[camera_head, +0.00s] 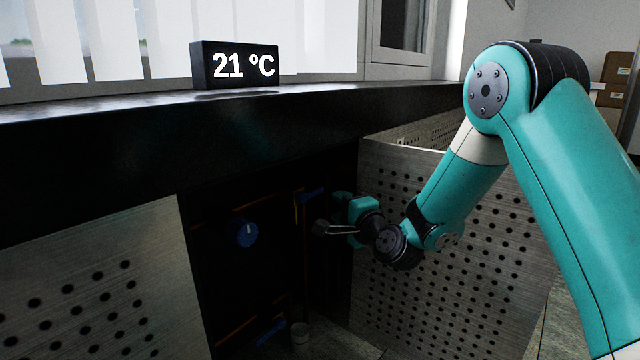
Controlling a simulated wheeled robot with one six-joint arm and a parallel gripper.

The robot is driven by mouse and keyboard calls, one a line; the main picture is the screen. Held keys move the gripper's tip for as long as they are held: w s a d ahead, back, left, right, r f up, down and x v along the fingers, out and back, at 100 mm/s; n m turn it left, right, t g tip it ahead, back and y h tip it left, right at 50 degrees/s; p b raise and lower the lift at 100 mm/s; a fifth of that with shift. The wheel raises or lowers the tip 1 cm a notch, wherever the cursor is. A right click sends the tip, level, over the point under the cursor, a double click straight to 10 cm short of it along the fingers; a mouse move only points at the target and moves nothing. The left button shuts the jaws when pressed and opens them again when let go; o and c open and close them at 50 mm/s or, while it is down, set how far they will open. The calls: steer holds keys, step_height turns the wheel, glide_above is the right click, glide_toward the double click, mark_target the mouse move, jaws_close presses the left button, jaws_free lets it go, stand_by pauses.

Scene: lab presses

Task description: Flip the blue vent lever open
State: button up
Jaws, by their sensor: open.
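Several blue parts show inside the dark cabinet. A blue lever (312,194) sits at the upper right on orange-edged piping. A round blue knob (245,233) is to its left, and another blue handle (271,332) is low down near the floor. The picture does not mark which one is the vent lever. My gripper (322,228) is open and empty, pointing left into the cabinet opening. In the picture its fingertips are just below the upper right blue lever, apart from it; the depth between them is hard to judge.
Perforated metal panels stand left (110,280) and right (450,270) of the opening, the right one behind my arm. A black ledge (150,130) overhangs it and carries a 21 °C display (235,65). A small pale cup-like object (300,335) is at the bottom.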

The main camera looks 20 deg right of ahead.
mark_target(319, 192)
steer(key=b+x, duration=0.1)
steer(key=x, duration=0.8)
steer(key=shift+w+f+b, duration=0.15)
steer(key=shift+w+b, duration=0.05)
steer(key=shift+b, duration=0.2)
steer(key=shift+w+a, duration=0.1)
steer(key=shift+w, duration=0.3)
jaws_close()
